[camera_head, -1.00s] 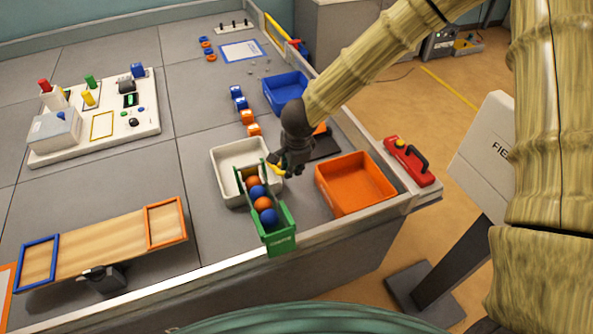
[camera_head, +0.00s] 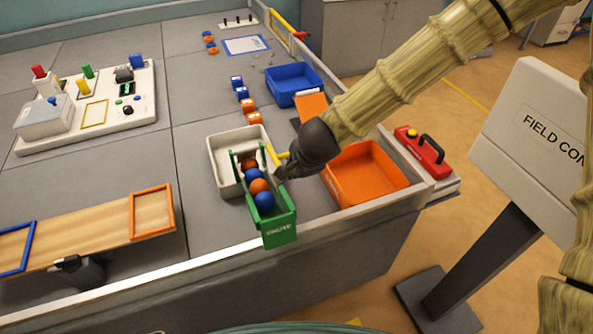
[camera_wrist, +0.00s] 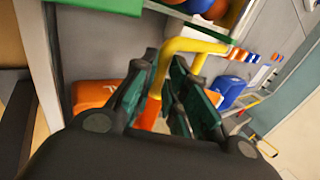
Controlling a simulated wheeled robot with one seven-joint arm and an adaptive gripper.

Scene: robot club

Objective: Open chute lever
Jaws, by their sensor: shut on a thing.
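The green chute (camera_head: 279,232) holds a row of orange and blue balls (camera_head: 258,187) and stands partly over a white tray. Its yellow lever (camera_head: 272,154) sticks up at the right side of the chute, by my gripper (camera_head: 284,170). In the wrist view the lever (camera_wrist: 188,46) is a bent yellow bar running down between the dark green fingers of my gripper (camera_wrist: 168,80). The fingers are closed around it. In the head view my wrist hides part of the fingers.
The white tray (camera_head: 222,169) lies left of the chute. An orange bin (camera_head: 372,192) is close on the right, under my arm, with a red box (camera_head: 422,152) beyond it. A blue bin (camera_head: 293,84) stands farther back. The table's front rim (camera_head: 185,272) runs below the chute.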

